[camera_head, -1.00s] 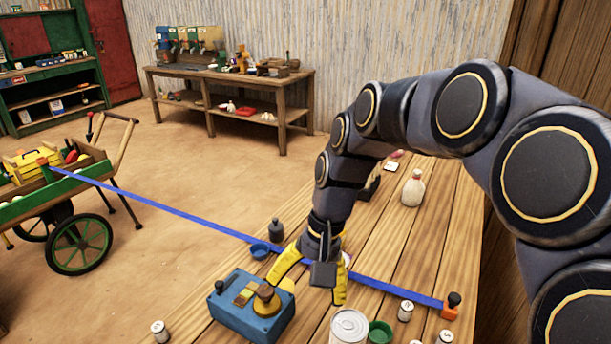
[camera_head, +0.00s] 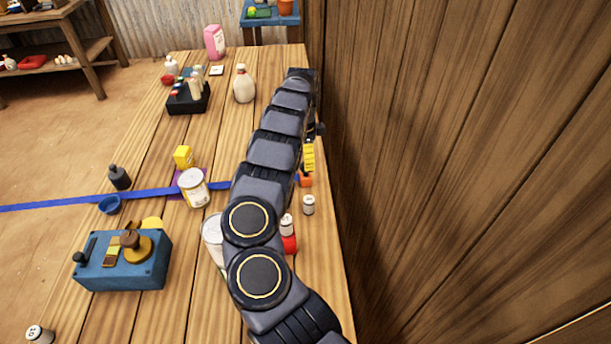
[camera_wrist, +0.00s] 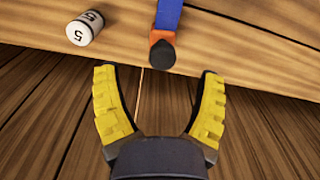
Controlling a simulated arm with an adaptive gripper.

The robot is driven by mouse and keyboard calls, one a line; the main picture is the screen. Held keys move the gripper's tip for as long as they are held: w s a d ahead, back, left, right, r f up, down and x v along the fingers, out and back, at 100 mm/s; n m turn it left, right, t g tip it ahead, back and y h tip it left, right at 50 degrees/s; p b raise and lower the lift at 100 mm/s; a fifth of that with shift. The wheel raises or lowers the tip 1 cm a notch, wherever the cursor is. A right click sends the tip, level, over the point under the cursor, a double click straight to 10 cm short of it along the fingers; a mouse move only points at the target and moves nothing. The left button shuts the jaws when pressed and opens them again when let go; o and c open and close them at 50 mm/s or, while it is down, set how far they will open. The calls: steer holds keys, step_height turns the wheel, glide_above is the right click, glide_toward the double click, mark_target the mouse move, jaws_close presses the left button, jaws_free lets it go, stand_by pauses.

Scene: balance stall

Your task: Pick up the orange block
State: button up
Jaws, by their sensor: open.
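The orange block (camera_wrist: 157,36) lies at the table edge in the wrist view, at the end of a blue strap (camera_wrist: 168,14). A black knob (camera_wrist: 162,56) covers much of it. My gripper (camera_wrist: 157,71) is open and empty, with its yellow fingers spread to either side, short of the block and apart from it. In the head view the orange block (camera_head: 306,182) shows in part at the table's right edge, just below a yellow finger (camera_head: 308,158). My arm hides some of that area.
A white can marked 5 (camera_wrist: 85,28) stands or lies left of the block; I cannot tell which. The wooden wall (camera_head: 430,150) is close on the right. A blue box (camera_head: 125,272), a cream tin (camera_head: 193,188) and a white bottle (camera_head: 244,84) stand on the table.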

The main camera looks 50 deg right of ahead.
mark_target(306, 175)
steer(key=shift+s+d+f, duration=0.2)
steer(key=shift+d+f, duration=0.1)
steer(key=shift+f, duration=0.05)
steer(key=f, duration=0.7)
steer(key=shift+w+a+f, duration=0.15)
steer(key=shift+w+a, duration=0.05)
steer(key=shift+w, duration=0.05)
steer(key=c, duration=1.2)
